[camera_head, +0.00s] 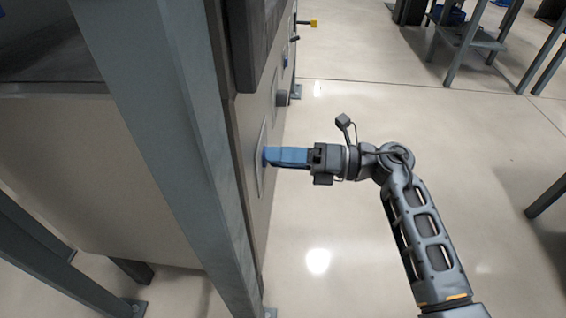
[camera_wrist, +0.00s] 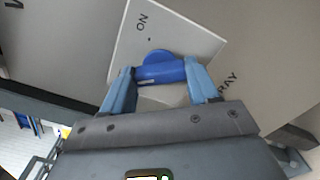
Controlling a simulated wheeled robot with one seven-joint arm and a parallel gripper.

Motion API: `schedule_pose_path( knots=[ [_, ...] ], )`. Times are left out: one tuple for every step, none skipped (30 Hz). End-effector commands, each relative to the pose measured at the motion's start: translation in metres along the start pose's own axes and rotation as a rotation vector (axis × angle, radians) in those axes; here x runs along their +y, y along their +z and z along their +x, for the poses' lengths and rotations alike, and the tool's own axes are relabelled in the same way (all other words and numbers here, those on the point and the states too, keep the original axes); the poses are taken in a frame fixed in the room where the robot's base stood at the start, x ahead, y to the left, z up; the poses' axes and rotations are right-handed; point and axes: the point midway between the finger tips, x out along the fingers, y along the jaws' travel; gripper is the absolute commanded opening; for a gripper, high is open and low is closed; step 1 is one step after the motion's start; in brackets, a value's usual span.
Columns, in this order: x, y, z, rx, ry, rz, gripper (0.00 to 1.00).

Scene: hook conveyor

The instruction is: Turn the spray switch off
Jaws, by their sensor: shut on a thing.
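The spray switch is a blue knob (camera_wrist: 160,70) on a white plate (camera_wrist: 188,36) in the wrist view. The plate carries the word ON near its upper left edge, and partly hidden letters reading "RAY" stand beside it on the panel. My gripper (camera_head: 271,156) has its blue fingers against the machine's side panel in the head view. In the wrist view its two fingers are closed on opposite ends of the knob's handle. The handle lies across between the fingers. Whether it points at a marked position cannot be told, as the plate's lower part is hidden.
The grey machine (camera_head: 250,95) fills the left, with a steel post (camera_head: 160,130) in front of it. A yellow-tipped part (camera_head: 312,23) sticks out farther along the panel. Work tables (camera_head: 470,38) stand at the upper right.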

Motion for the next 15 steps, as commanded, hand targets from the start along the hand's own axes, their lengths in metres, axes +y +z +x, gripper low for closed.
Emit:
schedule_pose_path(
  knots=[
    [-0.0037,-0.0028,-0.0006,0.001,-0.002,-0.027,0.29],
    [-0.0035,-0.0027,-0.0005,0.001,-0.002,-0.045,0.29],
    [-0.0032,-0.0026,-0.0004,0.001,-0.002,-0.066,0.29],
    [-0.003,-0.0025,-0.0003,0.001,-0.002,-0.081,0.29],
    [-0.0029,-0.0025,-0.0002,0.001,-0.001,-0.094,0.29],
    [-0.0027,-0.0024,-0.0002,0.001,-0.001,-0.11,0.29],
    [-0.0026,-0.0024,-0.0001,0.002,-0.001,-0.122,0.29],
    [-0.0025,-0.0023,-0.0001,0.002,-0.001,-0.131,0.29],
    [-0.0024,-0.0022,0.0,0.002,-0.001,-0.142,0.29],
    [-0.0023,-0.0021,0.0,0.002,-0.001,-0.15,0.29],
    [-0.0022,-0.0021,0.0,0.002,-0.001,-0.157,0.29],
    [-0.002,-0.002,0.0,0.002,-0.001,-0.164,0.29],
    [-0.0019,-0.0019,0.0,0.002,-0.001,-0.168,0.29],
    [-0.0018,-0.0018,0.0,0.002,-0.001,-0.172,0.29],
    [-0.0017,-0.0017,0.0,0.002,-0.001,-0.175,0.29]
  ],
)
